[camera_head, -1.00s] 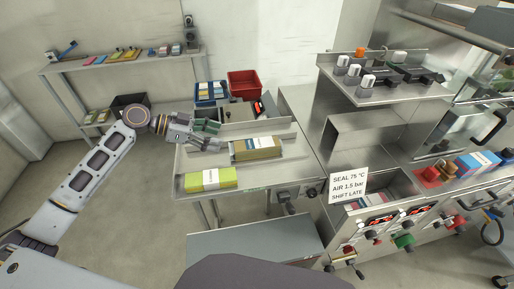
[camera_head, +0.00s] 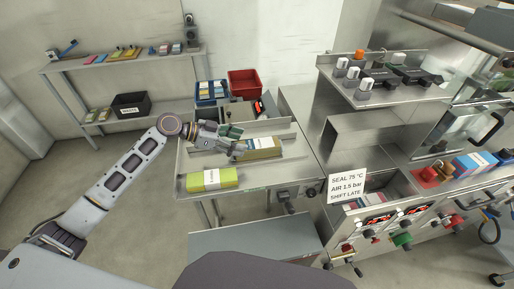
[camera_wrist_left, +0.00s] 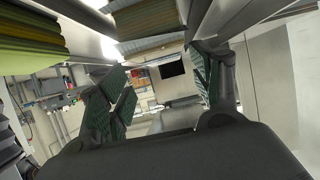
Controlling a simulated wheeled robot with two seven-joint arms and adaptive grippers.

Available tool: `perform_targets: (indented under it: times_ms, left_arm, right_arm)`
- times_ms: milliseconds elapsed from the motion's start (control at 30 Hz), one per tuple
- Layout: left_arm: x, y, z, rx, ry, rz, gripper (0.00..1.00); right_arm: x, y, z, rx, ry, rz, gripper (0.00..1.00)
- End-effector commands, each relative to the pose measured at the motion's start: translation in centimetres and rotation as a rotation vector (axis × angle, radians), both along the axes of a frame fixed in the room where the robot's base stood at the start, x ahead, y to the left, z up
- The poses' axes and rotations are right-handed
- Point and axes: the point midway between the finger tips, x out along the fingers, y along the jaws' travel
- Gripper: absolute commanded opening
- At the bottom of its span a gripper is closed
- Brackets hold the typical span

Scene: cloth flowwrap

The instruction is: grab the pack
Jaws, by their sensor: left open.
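Two folded cloth packs lie on the steel table (camera_head: 285,180). One is olive-brown with a white and blue band (camera_head: 266,145), near the back of the table. The other pack is yellow-green with a white band (camera_head: 211,179), near the front left. My left gripper (camera_head: 238,142) is open, at the left end of the brown pack and partly covering it. I cannot tell whether it touches the pack. In the left wrist view the green-padded fingers (camera_wrist_left: 160,90) stand apart with nothing visible between them. My right gripper is not in view.
Behind the table are a blue bin (camera_head: 211,97) with packs and a red bin (camera_head: 243,84). A steel machine with a sign (camera_head: 346,187) and knobs stands on the right. A shelf (camera_head: 120,58) stands at the back left. The table's front right is clear.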

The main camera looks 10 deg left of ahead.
Motion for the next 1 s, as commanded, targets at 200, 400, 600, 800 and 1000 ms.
perform_targets:
  times_ms: [200, 400, 600, 800, 1000]
  left_arm:
    - [0.2, -0.5, -0.2, 0.001, -0.001, 0.0, 0.64]
    - [0.2, -0.4, -0.2, 0.001, -0.001, 0.0, 0.64]
    - [0.5, -0.9, -0.4, -0.001, -0.001, 0.001, 0.64]
    - [1.2, -2.2, -1.0, -0.001, 0.0, 0.0, 0.64]
    - [2.0, -3.8, -2.0, -0.002, 0.0, 0.0, 0.64]
  right_arm:
    - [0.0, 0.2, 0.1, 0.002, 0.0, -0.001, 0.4]
    - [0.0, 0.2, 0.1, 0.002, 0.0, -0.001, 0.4]
    - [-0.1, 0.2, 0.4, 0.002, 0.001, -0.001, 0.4]
    - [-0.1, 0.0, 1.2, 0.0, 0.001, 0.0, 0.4]
    - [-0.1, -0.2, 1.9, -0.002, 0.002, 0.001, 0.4]
